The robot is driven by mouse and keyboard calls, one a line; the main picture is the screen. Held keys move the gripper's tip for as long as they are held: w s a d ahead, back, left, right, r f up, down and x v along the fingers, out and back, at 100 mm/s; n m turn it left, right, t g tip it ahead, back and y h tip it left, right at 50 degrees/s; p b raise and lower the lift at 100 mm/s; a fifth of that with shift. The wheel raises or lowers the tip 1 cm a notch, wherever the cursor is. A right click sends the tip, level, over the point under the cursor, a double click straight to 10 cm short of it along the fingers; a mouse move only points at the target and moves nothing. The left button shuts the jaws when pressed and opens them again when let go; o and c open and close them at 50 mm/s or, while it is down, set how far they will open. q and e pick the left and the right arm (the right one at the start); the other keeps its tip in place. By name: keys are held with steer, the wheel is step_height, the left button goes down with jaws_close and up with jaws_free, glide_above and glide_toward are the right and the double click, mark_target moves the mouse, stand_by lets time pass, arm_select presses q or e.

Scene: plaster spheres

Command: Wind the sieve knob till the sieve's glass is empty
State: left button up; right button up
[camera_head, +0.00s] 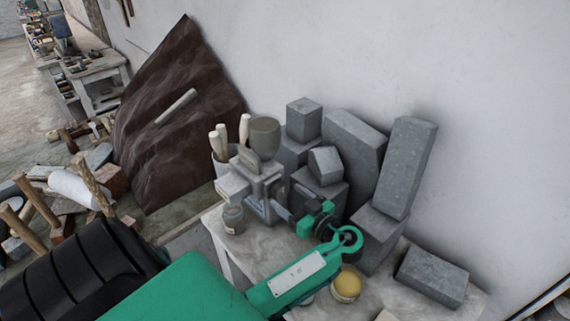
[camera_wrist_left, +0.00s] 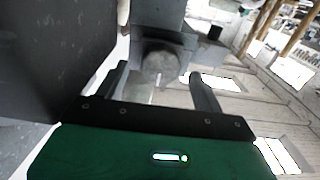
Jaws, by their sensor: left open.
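The sieve (camera_head: 258,188) is a grey block-like device on the worktable, with a brownish cup-like glass (camera_head: 265,135) on its top. I cannot tell how much is in the glass. My left gripper (camera_head: 297,207) comes in from the right side of the sieve, its dark fingers reaching toward the sieve's side. In the left wrist view, a round grey knob (camera_wrist_left: 159,66) lies ahead between the two open fingers, with a gap on either side. I cannot tell whether a finger touches it. My right gripper is in neither view.
Grey stone blocks (camera_head: 355,145) stand close behind the sieve and gripper; another block (camera_head: 432,277) lies at the right. A small jar (camera_head: 233,218) stands before the sieve, and a yellow-topped pot (camera_head: 346,285) is beside my left arm. A holder with pale handles (camera_head: 222,152) stands behind.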

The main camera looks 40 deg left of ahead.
arm_select(q)
steer(key=shift+a+r+p, duration=0.1)
steer(key=shift+a+p, duration=0.25)
steer(key=shift+a, duration=0.65)
steer(key=shift+w+a, duration=0.1)
steer(key=shift+a, duration=0.2)
steer(key=shift+c, duration=0.4)
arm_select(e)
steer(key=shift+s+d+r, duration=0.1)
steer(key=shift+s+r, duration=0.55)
arm_select(q)
steer(key=c, duration=0.9)
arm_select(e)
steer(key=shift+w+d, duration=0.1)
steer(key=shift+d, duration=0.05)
arm_select(q)
steer(key=shift+f+m, duration=0.2)
steer(key=shift+m, duration=0.1)
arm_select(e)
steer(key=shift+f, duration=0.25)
